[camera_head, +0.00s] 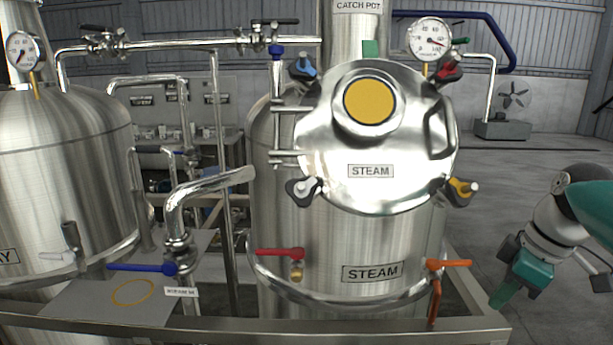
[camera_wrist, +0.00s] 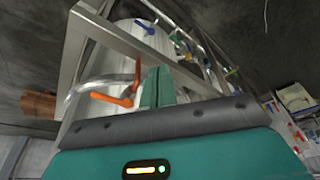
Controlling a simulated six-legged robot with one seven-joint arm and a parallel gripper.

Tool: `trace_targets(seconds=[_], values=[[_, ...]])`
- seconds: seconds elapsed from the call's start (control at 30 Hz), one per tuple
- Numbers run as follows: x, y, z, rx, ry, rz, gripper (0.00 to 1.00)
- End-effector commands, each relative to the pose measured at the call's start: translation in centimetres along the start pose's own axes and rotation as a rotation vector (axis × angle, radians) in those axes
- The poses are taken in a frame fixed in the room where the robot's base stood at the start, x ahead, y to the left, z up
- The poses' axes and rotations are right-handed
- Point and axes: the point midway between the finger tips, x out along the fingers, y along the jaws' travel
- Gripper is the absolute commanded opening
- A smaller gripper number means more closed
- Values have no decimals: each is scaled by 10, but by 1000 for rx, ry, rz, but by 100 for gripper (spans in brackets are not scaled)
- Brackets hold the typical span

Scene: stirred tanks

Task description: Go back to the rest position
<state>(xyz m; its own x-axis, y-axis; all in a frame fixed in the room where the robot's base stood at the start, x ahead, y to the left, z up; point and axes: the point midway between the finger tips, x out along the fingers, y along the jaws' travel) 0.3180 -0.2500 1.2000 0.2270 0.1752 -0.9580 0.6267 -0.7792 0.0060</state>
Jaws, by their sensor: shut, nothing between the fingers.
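My gripper (camera_head: 501,296) is at the right of the head view, its teal fingers together and pointing down to the left. It is empty and apart from the steam tank (camera_head: 300,255). In the wrist view the shut teal fingers (camera_wrist: 158,88) stand upright in the middle. An orange valve handle (camera_wrist: 125,92) shows just left of them in that view. The same orange handle (camera_head: 450,264) is on the tank's lower right in the head view, left of my gripper. No other object of the task shows.
A metal frame rail (camera_head: 270,326) runs along the front of the tanks. The steam tank's round door (camera_head: 325,140) has several coloured clamp knobs. A red lever (camera_head: 280,253) and a blue lever (camera_head: 142,268) stick out lower down. The floor (camera_head: 545,160) at the right is open.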

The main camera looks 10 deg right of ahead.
Motion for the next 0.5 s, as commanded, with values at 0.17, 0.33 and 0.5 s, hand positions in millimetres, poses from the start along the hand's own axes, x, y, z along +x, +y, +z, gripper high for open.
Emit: trace_targets(seconds=[0.17, 0.33, 0.5], values=[[17, -39, -32, 101, 53, 30, 0], [40, -98, -68, 252, 111, 83, 0], [72, -159, -91, 420, 155, 153, 0]])
